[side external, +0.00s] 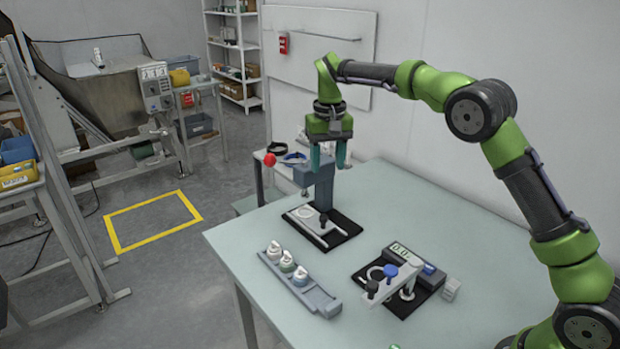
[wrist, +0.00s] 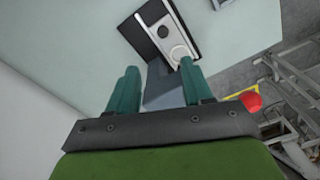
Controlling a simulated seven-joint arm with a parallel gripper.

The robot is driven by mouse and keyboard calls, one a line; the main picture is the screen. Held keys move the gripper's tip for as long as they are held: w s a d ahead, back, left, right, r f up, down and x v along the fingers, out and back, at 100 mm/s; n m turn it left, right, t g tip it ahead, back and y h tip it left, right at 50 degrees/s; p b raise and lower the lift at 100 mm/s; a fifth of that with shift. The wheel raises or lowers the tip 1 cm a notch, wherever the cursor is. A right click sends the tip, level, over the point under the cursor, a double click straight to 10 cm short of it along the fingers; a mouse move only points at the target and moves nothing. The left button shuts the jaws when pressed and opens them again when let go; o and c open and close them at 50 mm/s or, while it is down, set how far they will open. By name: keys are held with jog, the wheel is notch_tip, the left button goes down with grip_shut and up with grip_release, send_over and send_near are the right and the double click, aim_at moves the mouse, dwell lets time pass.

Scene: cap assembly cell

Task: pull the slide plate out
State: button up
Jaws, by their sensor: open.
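In the wrist view the plate (wrist: 162,30) shows beyond the fingertips, partly covered by the grey press head. My gripper (side external: 329,165) is open, pointing down with teal fingers, high at the press column and well above the plate.
The press (side external: 315,183) has a red ball lever (side external: 269,159). A grey rack (side external: 318,299) holds white-topped jars at the front. A second station (side external: 401,250) with a display, blue knob and black knob stands to the right. Bare table (side external: 450,220) lies right of the press.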

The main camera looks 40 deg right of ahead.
aim_at(324, 216)
jog(key=f, duration=1.4)
jog(key=shift+w+a+f, duration=0.2)
jog(key=shift+a, duration=0.05)
grip_shut()
